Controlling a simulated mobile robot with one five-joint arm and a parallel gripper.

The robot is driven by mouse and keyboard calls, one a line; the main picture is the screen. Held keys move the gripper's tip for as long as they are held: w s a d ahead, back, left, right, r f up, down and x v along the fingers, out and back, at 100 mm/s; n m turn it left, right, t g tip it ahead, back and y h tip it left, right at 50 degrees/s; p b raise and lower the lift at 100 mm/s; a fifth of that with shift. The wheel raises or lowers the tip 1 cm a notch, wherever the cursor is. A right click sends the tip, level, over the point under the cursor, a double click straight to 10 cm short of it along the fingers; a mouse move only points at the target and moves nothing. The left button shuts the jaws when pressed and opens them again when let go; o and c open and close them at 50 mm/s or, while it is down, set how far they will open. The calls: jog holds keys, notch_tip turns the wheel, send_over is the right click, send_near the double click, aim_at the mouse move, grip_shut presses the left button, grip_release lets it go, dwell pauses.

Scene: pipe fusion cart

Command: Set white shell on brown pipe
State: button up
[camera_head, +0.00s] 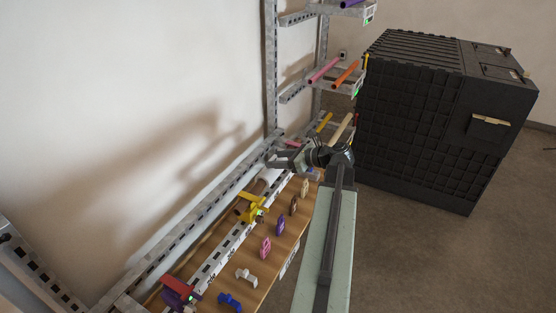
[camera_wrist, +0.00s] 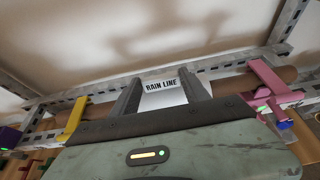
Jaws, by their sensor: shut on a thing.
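My gripper (camera_wrist: 162,92) is shut on the white shell (camera_wrist: 163,98), which sits between its two dark fingers and carries a "RAIN LINE" label. The brown pipe (camera_wrist: 238,86) runs across the wrist view behind the shell, showing on both sides of the fingers. The shell and fingers cover the pipe's middle. I cannot tell whether the shell touches the pipe. In the head view my gripper (camera_head: 284,160) is over the far part of the rail, and the brown pipe (camera_head: 257,188) shows just nearer. A yellow clamp (camera_wrist: 75,118) and a pink clamp (camera_wrist: 268,84) stand along the pipe.
A perforated metal rail (camera_head: 212,265) runs along the wooden shelf (camera_head: 262,278). Small loose pieces stand on the shelf, including purple (camera_head: 280,225), pink (camera_head: 265,247), white (camera_head: 245,276) and blue (camera_head: 230,302) ones. A black crate (camera_head: 425,125) stands at the right.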

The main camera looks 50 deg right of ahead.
jog(key=o, duration=1.4)
jog(key=p+v, duration=0.3)
jog(key=v, duration=0.5)
